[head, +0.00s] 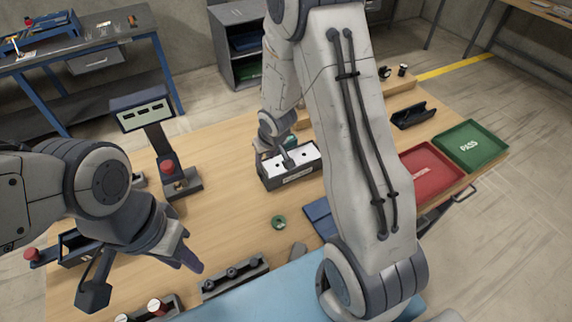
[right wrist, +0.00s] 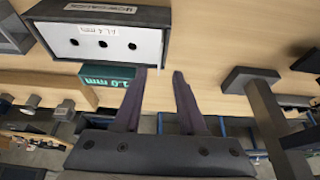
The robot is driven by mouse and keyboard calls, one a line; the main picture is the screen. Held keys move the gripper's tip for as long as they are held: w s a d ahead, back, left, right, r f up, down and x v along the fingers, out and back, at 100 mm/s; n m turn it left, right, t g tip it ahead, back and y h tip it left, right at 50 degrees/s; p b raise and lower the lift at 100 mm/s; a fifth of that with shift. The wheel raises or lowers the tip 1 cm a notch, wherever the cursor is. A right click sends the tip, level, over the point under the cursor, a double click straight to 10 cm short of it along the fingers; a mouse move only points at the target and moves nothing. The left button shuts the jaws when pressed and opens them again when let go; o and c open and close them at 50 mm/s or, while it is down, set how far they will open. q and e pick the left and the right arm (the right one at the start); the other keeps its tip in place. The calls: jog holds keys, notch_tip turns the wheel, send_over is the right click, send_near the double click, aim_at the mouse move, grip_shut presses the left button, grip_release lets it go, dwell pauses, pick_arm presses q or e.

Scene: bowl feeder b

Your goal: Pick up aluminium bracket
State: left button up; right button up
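A dark box (head: 290,178) stands near the middle of the table in the head view, holding pale plates with dark holes. In the right wrist view the box (right wrist: 150,14) is at upper left, with a pale, three-holed plate (right wrist: 105,45) marked like "AL 4". This may be the aluminium bracket; I cannot tell for sure. My right gripper (right wrist: 160,72) is open and empty, its fingertips beside the plate's lower right corner. In the head view it is at the box, partly hidden by its arm. My left gripper (head: 186,256) hangs over the table's near left; its finger gap is unclear.
A teal block (right wrist: 107,75) marked "1.0 mm" is close to my right fingers. A red tray (head: 432,172) and green PASS tray (head: 470,146) are at right. A display stand (head: 142,112) is at left.

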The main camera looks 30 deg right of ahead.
aim_at(263, 165)
jog(key=b+x, duration=0.1)
jog(key=x, duration=0.4)
jog(key=shift+s+f, duration=0.15)
jog(key=shift+f, duration=0.1)
grip_shut()
dwell(1.2)
